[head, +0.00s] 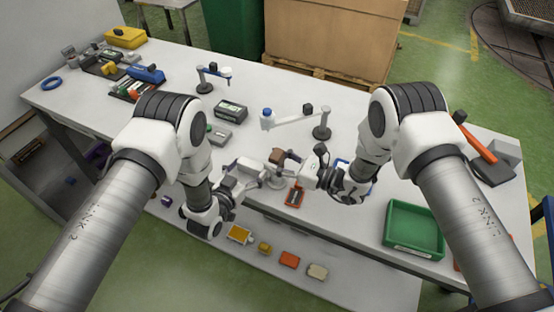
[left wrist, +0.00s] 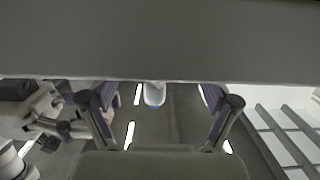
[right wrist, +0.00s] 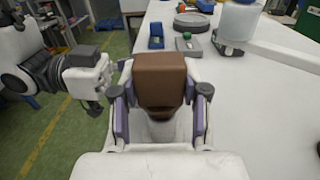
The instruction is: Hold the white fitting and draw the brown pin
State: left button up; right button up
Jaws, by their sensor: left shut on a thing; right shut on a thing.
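The brown pin (right wrist: 160,80) has a block-shaped head that fills the space between the purple-padded fingers of my right gripper (right wrist: 160,112). In the head view the brown pin (head: 277,156) shows just above the white fitting (head: 274,180), with my right gripper (head: 290,163) shut on it from the right. The pale body of the fitting (right wrist: 168,132) shows below the brown head. My left gripper (head: 256,176) meets the fitting from the left and is shut on it. In the left wrist view a broad grey surface covers the top, and my left gripper's fingers (left wrist: 155,98) stand apart below it.
The white table (head: 345,215) has an orange-and-dark item (head: 295,196) just in front of the grippers. A green tray (head: 413,228) is at the right. A small stand with an arm (head: 322,130) is behind. Several coloured parts lie below the front edge.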

jog(key=shift+r, duration=3.1)
jog(key=shift+r, duration=2.5)
pick_arm(q)
jog(key=o, duration=1)
jog(key=v, duration=1.2)
